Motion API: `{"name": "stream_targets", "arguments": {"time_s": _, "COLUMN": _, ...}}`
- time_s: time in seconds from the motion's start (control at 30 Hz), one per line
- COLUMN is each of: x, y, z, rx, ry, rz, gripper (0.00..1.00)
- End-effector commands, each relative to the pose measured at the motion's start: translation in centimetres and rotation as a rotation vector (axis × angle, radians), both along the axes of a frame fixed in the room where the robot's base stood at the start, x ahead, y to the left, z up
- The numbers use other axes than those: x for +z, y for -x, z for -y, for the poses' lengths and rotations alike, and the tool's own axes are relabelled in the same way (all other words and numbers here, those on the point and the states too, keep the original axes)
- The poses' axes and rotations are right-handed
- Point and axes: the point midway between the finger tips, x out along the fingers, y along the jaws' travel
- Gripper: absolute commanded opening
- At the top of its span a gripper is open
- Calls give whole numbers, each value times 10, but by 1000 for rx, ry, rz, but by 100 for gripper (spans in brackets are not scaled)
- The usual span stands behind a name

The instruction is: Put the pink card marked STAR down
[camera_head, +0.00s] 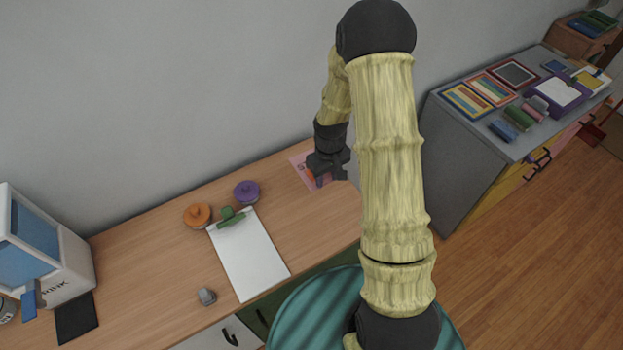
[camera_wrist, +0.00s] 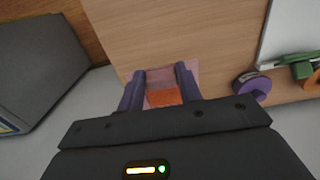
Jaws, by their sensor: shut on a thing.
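A flat pink card (camera_head: 299,162) lies at the back right of the wooden desk, close to the wall, partly hidden by my gripper. No STAR marking can be read on it. My gripper (camera_head: 318,178) reaches down over the card. In the wrist view my gripper (camera_wrist: 161,90) has its two purple-grey fingers on either side of an orange block (camera_wrist: 164,97) and is shut on it. The pink card (camera_wrist: 190,69) shows behind and beside the block there. I cannot tell whether the block touches the card.
A white clipboard (camera_head: 248,262) with a green clip, an orange round object (camera_head: 197,215) and a purple one (camera_head: 246,191) are left of the card. A small grey object (camera_head: 207,296) lies near the front edge. A grey cabinet (camera_head: 470,150) stands right, beyond a gap.

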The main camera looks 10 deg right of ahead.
Motion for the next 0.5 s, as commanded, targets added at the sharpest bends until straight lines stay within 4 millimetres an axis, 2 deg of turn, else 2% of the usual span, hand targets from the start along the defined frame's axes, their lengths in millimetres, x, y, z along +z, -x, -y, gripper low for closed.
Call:
{"name": "stream_targets", "arguments": {"time_s": 0.37, "x": -1, "y": 0, "z": 0, "rx": 1, "ry": 0, "rz": -1, "gripper": 14}}
{"name": "stream_targets", "arguments": {"time_s": 0.5, "x": -14, "y": 1, "z": 0, "rx": 1, "ry": 0, "rz": -4, "gripper": 14}}
